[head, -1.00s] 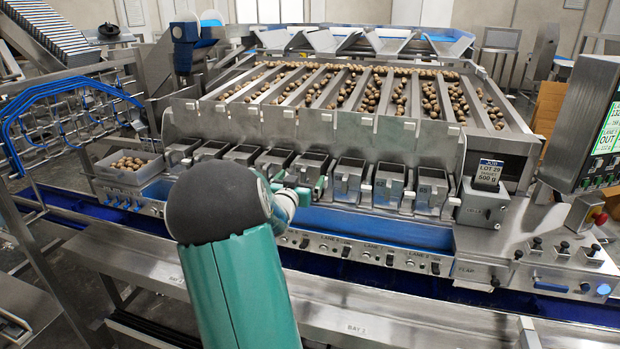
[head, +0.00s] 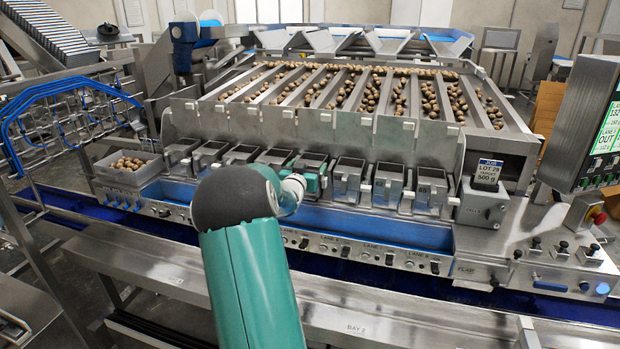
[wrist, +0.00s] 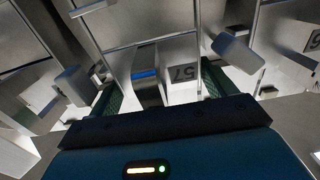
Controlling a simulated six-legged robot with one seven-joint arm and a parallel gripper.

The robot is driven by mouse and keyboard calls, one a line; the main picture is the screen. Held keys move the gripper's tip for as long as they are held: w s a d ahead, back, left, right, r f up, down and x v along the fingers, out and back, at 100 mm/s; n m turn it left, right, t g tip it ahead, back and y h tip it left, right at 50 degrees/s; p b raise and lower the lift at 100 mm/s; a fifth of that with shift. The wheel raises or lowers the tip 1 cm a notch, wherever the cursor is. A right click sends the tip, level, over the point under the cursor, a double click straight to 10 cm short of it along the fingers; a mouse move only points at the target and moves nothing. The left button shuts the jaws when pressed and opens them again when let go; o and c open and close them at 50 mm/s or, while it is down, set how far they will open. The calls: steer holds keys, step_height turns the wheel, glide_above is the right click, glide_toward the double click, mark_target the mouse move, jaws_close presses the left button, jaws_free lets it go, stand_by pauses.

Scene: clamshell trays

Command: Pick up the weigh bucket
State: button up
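A row of steel weigh buckets hangs along the front of the machine in the head view. My gripper (head: 309,181) is at a middle weigh bucket (head: 311,161), whose open top shows and whose front is mostly hidden by my gripper. In the wrist view, this bucket's front (wrist: 148,72) has a dark handle-like piece with a blue stripe and a number label (wrist: 184,73). My two green-padded fingers (wrist: 160,88) are spread, one on each side of the front. Contact with the bucket cannot be made out.
Neighbouring buckets (head: 348,180) stand close on both sides. Sloping lanes of brown nuts (head: 370,92) rise behind. A blue trough (head: 400,229) and a knobbed control rail run below. A grey tub of nuts (head: 128,168) is at left, a lot sign (head: 487,172) at right.

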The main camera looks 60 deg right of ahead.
steer(key=c, duration=1.3)
steer(key=shift+r, duration=0.15)
steer(key=shift+r, duration=0.25)
step_height(320, 180, up, 3)
steer(key=shift+r, duration=0.1)
steer(key=shift+s+a+f, duration=0.1)
steer(key=shift+s+a, duration=0.35)
steer(key=shift+a, duration=2.55)
steer(key=shift+s+a+f, duration=0.1)
steer(key=shift+s+a, duration=0.4)
steer(key=shift+a, duration=2.45)
steer(key=shift+s+a+f, duration=0.1)
steer(key=shift+s+a, duration=0.35)
steer(key=shift+a, duration=2.55)
steer(key=shift+r, duration=0.1)
steer(key=shift+s+a, duration=0.4)
steer(key=shift+a, duration=2.05)
steer(key=shift+s+a, duration=0.4)
steer(key=shift+a, duration=2.05)
steer(key=shift+s+a, duration=0.4)
steer(key=shift+a, duration=2.05)
